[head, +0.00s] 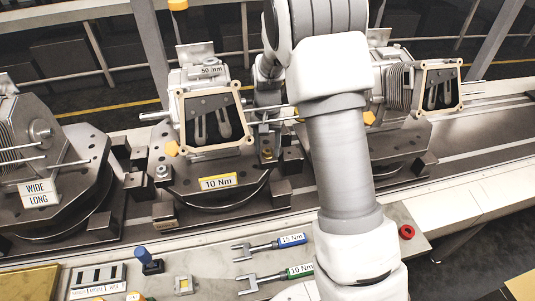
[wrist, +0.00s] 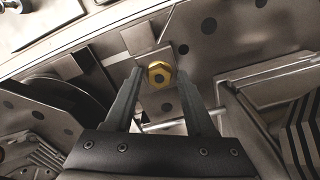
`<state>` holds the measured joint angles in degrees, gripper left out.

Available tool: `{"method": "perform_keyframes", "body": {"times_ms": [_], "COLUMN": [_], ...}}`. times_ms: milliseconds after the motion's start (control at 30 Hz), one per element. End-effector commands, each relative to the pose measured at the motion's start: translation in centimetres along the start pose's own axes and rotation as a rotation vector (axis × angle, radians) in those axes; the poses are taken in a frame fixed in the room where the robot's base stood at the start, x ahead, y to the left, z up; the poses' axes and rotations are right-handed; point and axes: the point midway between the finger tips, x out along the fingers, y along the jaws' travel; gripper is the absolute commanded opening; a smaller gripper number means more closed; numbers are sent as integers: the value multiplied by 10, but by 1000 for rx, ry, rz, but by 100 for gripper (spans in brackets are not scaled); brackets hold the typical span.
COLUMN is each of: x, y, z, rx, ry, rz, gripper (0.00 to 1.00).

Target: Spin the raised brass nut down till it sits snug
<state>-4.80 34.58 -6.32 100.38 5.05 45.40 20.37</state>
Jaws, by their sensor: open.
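The brass nut (wrist: 159,74) is a gold hexagon with a dark centre, seen end-on in the wrist view. It shows small in the head view (head: 267,154), at the right of the middle fixture plate labelled 10 Nm (head: 232,194). My gripper (wrist: 159,71) is open, with one finger on each side of the nut and a gap visible on both sides. In the head view my gripper (head: 268,122) points down just above the nut, partly hidden among fixture parts. The nut's height above its seat cannot be told.
A housing with a cream-rimmed opening (head: 240,116) stands close left of my gripper. A silver nut (head: 162,171) sits at the plate's left. Wrenches labelled 15 Nm (head: 262,248) and 10 Nm (head: 265,280) lie on the front ledge, near a red button (head: 406,232). Other fixtures stand left and right.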

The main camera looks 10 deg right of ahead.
Motion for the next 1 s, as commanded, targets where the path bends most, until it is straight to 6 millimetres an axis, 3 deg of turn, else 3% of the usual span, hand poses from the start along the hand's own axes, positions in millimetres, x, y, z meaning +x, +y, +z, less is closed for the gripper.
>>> {"method": "perform_keyframes", "body": {"times_ms": [167,533,833,1000], "x": [0,0,-1,-1], "y": [0,0,0,0], "z": [-1,-1,-1,0], "rx": [-127,-171,-537,-652], "ry": [1,1,2,2], "rz": [0,-1,-1,0], "gripper": [55,55,55,55]}}
